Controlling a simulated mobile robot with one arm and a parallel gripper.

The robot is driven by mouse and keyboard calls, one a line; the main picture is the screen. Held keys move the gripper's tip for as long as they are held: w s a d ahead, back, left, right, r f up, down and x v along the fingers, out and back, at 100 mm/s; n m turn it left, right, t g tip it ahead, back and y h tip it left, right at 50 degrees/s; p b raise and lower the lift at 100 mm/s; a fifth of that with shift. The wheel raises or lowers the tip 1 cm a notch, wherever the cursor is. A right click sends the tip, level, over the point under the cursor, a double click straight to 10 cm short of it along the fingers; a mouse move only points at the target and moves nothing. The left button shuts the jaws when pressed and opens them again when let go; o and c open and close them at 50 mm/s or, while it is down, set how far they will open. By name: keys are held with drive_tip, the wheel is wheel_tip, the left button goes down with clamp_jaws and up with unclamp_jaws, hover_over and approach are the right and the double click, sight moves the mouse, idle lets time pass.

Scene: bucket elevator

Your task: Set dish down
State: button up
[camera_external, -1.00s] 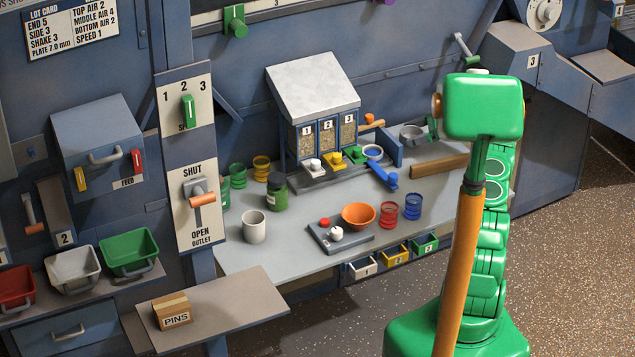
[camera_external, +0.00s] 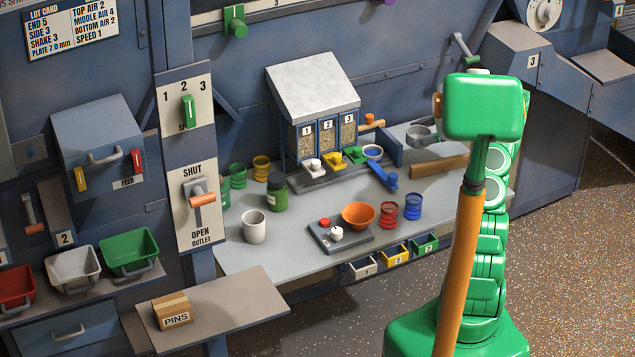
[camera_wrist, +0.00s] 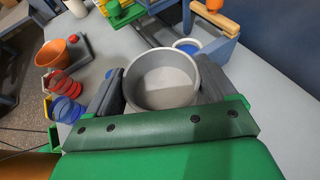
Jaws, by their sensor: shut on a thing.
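The dish (camera_wrist: 160,82) is a round grey pan, empty inside, and fills the middle of the wrist view. My gripper (camera_wrist: 163,76) has its dark fingers on the left and right sides of the dish, shut on it. In the external view the dish (camera_external: 419,134) shows at the back right of the bench, left of my green arm. My arm hides most of the gripper there. The dish looks about level; whether its base touches the bench I cannot tell.
A wooden bar (camera_external: 440,166) lies on the bench near my arm. A blue-handled scoop (camera_external: 383,177), an orange bowl (camera_external: 358,215) on a scale, a red ring stand (camera_external: 388,214) and a blue one (camera_external: 412,206) stand to the left.

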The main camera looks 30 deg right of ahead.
sight(423, 135)
drive_tip(key=shift+s+a+r, duration=0.3)
drive_tip(key=shift+s+r, duration=0.05)
drive_tip(key=shift+s, duration=0.35)
drive_tip(key=shift+s+a+r, duration=0.3)
drive_tip(key=shift+s+r, duration=0.05)
drive_tip(key=shift+s, duration=0.35)
